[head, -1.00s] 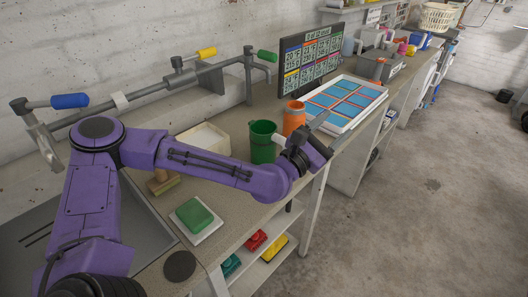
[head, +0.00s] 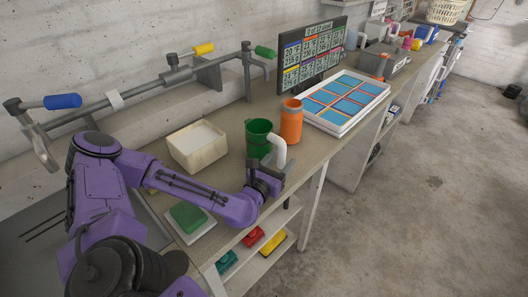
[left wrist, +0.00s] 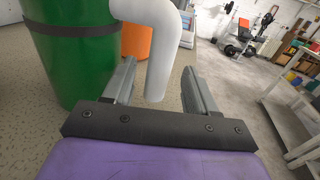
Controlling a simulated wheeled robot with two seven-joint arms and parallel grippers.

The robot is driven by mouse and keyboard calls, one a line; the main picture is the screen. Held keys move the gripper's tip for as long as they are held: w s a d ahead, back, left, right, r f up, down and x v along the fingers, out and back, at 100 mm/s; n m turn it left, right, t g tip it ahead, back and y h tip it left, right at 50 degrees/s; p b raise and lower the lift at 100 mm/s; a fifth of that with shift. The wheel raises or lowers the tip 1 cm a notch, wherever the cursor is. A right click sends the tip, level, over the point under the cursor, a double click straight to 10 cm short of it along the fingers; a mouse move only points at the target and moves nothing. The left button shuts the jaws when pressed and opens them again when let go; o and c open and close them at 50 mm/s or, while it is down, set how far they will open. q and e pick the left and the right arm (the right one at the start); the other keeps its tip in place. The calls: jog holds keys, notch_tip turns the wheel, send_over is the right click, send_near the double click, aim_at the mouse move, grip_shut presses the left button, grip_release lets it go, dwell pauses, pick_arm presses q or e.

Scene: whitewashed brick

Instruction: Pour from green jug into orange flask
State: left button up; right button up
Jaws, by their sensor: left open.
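The green jug (head: 257,142) stands upright on the counter, with its white handle (head: 278,151) towards the front edge. The orange flask (head: 291,124) stands upright just behind and to the right of it, its top open. My left gripper (head: 272,172) is at the handle's near side. In the left wrist view, the gripper (left wrist: 160,88) is open, with the white handle (left wrist: 162,50) between its fingers and no clear grip on it. That view also shows the green jug body (left wrist: 75,50) at left and part of the orange flask (left wrist: 137,42) behind. My right gripper is not in view.
A cream box (head: 197,148) stands left of the jug. A white tray with blue squares (head: 335,124) lies right of the flask, before a dark display board (head: 311,52). A green sponge-like block (head: 187,217) sits near the front, below my arm.

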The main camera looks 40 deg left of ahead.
pick_arm(q)
jog(key=w, duration=0.1)
jog(key=w+p, duration=0.1)
jog(key=shift+w+a+r, duration=0.25)
jog(key=shift+w+a, duration=0.05)
jog(key=shift+w, duration=0.05)
jog(key=shift+w+a+f, duration=0.1)
jog(key=shift+w+f, duration=0.1)
jog(key=shift+w, duration=0.25)
jog(key=shift+s, duration=0.1)
grip_shut()
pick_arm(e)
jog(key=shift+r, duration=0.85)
pick_arm(q)
jog(key=shift+r, duration=0.1)
